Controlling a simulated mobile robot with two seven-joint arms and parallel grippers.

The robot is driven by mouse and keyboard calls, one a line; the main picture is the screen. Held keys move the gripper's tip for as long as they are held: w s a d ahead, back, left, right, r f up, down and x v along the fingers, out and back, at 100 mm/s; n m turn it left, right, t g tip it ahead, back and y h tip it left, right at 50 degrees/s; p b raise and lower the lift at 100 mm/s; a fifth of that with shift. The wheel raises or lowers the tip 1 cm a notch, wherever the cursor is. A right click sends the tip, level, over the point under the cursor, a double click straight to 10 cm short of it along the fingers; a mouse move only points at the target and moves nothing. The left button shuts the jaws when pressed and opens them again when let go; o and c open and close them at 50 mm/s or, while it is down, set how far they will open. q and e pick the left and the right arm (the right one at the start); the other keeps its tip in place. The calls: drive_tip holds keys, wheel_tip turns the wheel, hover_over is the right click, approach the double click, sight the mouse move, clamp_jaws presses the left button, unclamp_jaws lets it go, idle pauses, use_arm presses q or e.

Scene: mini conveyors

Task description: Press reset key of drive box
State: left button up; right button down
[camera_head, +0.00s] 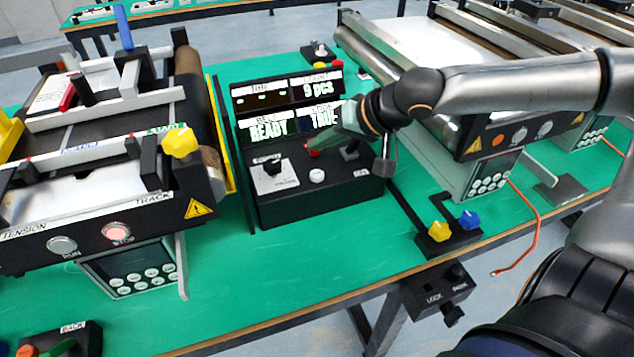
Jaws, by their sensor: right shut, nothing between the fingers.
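Two grey boxes with keypads could be the drive box: one hangs on the front of the left conveyor (133,271), the other under the right conveyor (488,178). Their round keys are too small to read, so I cannot tell which is reset. My right gripper (339,132) is shut and empty. It reaches in from the right over the black control console (322,197), in front of its displays, and hides part of them. Its tip is near a red button (313,152); I cannot tell whether they touch. My left gripper is not in view.
The console displays (268,130) read READY, TRUE and 9 pcs. The left conveyor (75,190) has RUN and lit STOP buttons. Yellow and blue knobs (439,231) stand near the table's front edge. The green tabletop (290,270) is clear before the console.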

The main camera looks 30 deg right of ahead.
sight(321, 176)
wheel_tip(321, 176, down, 3)
drive_tip(key=shift+b, duration=0.9)
drive_tip(key=shift+f+b, duration=0.3)
drive_tip(key=shift+f, duration=0.05)
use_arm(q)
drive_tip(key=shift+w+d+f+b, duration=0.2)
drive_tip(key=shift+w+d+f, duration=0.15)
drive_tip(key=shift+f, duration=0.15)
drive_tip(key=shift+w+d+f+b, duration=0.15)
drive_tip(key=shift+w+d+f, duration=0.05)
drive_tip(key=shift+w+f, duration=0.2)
use_arm(e)
drive_tip(key=shift+f, duration=0.3)
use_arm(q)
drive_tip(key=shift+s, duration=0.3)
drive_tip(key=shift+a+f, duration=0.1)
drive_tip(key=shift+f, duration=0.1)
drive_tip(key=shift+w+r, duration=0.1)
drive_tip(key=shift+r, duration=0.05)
use_arm(e)
drive_tip(key=shift+f, duration=0.1)
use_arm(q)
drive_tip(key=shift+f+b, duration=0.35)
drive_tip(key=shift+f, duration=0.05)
use_arm(e)
drive_tip(key=shift+f, duration=0.3)
